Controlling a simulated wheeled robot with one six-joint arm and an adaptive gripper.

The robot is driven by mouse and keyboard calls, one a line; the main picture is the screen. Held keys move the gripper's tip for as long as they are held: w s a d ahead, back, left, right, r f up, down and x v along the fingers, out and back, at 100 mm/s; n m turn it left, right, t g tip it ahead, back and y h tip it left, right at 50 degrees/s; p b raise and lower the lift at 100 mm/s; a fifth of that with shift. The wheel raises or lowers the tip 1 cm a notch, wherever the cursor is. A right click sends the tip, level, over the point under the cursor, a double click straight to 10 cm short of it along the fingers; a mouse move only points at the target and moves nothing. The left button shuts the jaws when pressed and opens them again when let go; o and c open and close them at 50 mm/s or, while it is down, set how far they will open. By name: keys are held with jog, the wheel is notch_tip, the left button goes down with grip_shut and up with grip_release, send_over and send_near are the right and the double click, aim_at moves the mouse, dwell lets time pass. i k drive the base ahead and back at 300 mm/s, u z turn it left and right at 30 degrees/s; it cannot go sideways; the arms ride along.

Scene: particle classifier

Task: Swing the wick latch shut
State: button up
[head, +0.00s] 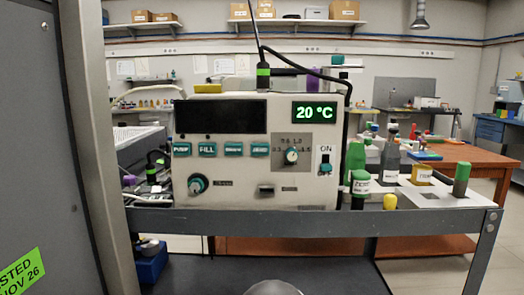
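A cream instrument (250,182) stands on a grey cart, its front facing me. Its green display (314,112) reads 20 °C, beside a dark blank panel (220,117). Below are a row of teal buttons, a selector dial (291,156), a teal ON switch (325,168) and a dark teal knob (197,184). A small dark slotted part (266,190) sits low on the front. I cannot tell which part, if any, is the wick latch, or whether it is open. My gripper is not in view; only a rounded grey piece shows at the bottom edge, probably mine.
The cart's front rail (330,222) runs across below the instrument. Green-capped bottles (361,188) and a white rack (450,191) stand at its right. A grey upright post (95,150) and a dark panel (45,150) block the left. A wooden table (460,153) is behind.

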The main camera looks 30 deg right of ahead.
aim_at(337, 61)
jog(key=k, duration=1.35)
jog(key=z, duration=0.4)
jog(key=i, duration=0.9)
jog(key=z, duration=0.65)
